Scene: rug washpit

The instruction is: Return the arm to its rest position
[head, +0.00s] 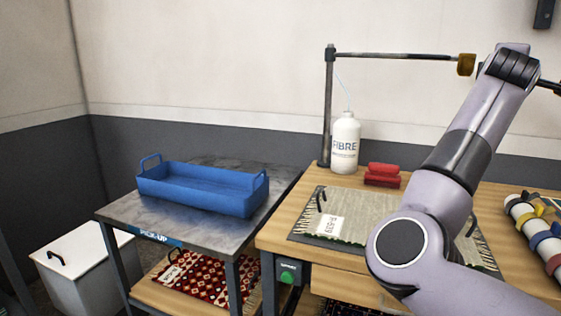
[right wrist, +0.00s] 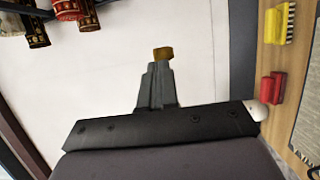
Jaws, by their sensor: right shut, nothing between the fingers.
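My right arm rises across the right side of the head view, its forearm angled up in front of the wall. The right gripper is not clearly seen there. In the right wrist view the right gripper (right wrist: 160,68) is shut and empty, its fingers together in front of the pale wall. A small brass-coloured block (right wrist: 162,54) shows just past the fingertips; I cannot tell whether they touch. My left gripper is in neither view.
The wooden bench (head: 283,240) carries a grey fringed rug (head: 360,205), a white FIBRE bottle (head: 345,145), red brushes (head: 383,176) and a post (head: 328,110) with a horizontal bar. A blue tray (head: 195,193) stands on the side table (head: 115,213). Rolled rugs (right wrist: 70,8) hang nearby.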

